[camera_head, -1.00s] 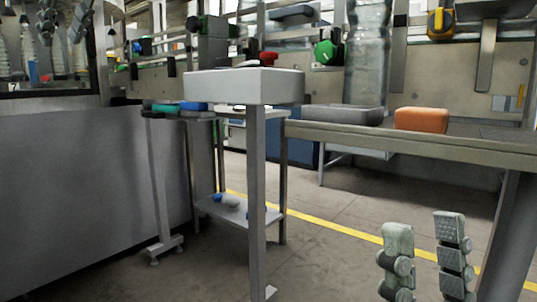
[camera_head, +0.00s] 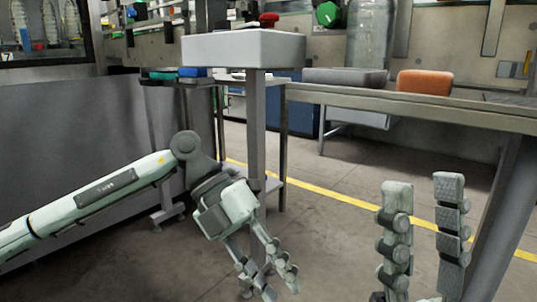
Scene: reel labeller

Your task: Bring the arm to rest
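My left arm comes in from the left. Its gripper (camera_head: 268,286) hangs with its two fingers pointing down, spread apart with nothing between them, over the floor in front of the grey post. My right gripper (camera_head: 423,190) stands at the lower right with its two fingers pointing up. They are apart, with empty space between them. Its base is cut off by the bottom edge.
A pale block-topped stand (camera_head: 243,49) rises behind my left gripper. A long bench (camera_head: 440,109) on the right carries a grey tray (camera_head: 345,78) and an orange block (camera_head: 424,82). A grey machine panel (camera_head: 70,140) fills the left. Open floor lies between.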

